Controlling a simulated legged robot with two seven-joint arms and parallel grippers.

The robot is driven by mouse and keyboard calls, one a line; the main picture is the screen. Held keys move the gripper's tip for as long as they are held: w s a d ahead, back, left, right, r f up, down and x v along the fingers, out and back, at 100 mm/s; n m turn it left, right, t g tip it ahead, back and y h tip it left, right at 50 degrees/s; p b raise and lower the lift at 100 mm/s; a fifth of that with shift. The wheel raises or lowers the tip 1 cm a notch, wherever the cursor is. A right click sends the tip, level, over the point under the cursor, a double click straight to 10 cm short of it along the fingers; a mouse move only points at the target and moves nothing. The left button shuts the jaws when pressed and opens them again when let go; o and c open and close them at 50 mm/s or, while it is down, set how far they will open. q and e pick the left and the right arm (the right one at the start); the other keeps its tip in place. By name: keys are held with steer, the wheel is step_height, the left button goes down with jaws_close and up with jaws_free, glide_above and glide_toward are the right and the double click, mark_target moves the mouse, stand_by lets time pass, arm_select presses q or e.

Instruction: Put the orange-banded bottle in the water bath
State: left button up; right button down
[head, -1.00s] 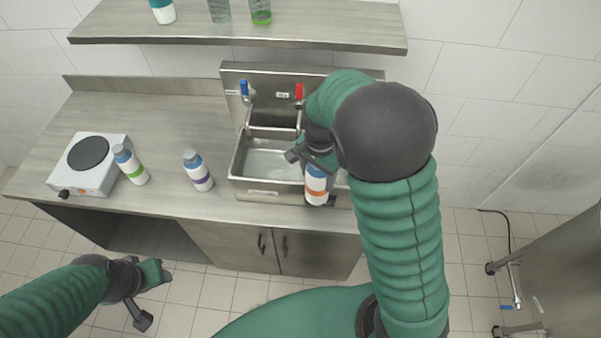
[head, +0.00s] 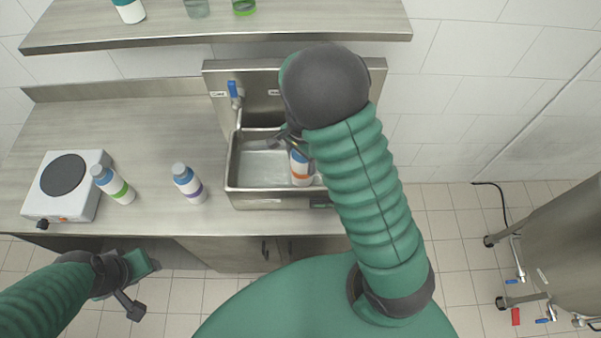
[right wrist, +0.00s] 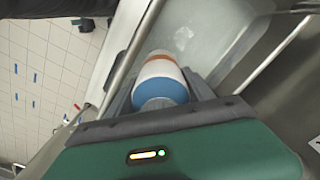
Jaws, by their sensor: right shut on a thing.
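The orange-banded bottle (head: 300,168) is white with a blue cap end, over the right part of the metal basin (head: 232,186), which I take as the water bath. My right gripper (head: 287,138) is shut on the bottle and partly hidden by my arm. In the right wrist view the bottle (right wrist: 160,78) lies between the fingers, cap end nearest, with the basin interior (right wrist: 205,35) beyond. I cannot tell whether it touches the basin floor. My left gripper (head: 142,286) is open and empty, in front of the counter at lower left.
A green-banded bottle (head: 114,185) and a purple-banded bottle (head: 188,184) stand on the counter left of the basin. A hot plate (head: 65,180) is farther left. A blue-handled tap (head: 235,95) rises behind the basin. A shelf (head: 300,20) with containers hangs above.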

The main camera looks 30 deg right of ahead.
steer(key=f, duration=0.2)
steer(key=w+f, duration=0.1)
steer(key=f, duration=0.1)
steer(key=d+f, duration=0.1)
steer(key=f, duration=0.1)
steer(key=shift+w+p, duration=0.15)
steer(key=shift+p, duration=0.2)
steer(key=shift+d+f, duration=0.1)
steer(key=shift+f, duration=0.1)
steer(key=shift+s+r, duration=0.15)
steer(key=shift+s, duration=0.15)
steer(key=shift+a, duration=0.2)
steer(key=c, duration=0.7)
jaws_free()
steer(key=shift+a, duration=0.1)
steer(key=shift+c, duration=0.2)
steer(key=o, duration=0.4)
steer(key=shift+w+a, duration=0.1)
steer(key=shift+c, duration=0.2)
arm_select(q)
steer(key=shift+w+d+r, duration=0.2)
steer(key=shift+w+d, duration=0.05)
steer(key=shift+w, duration=0.2)
steer(key=shift+d, duration=0.1)
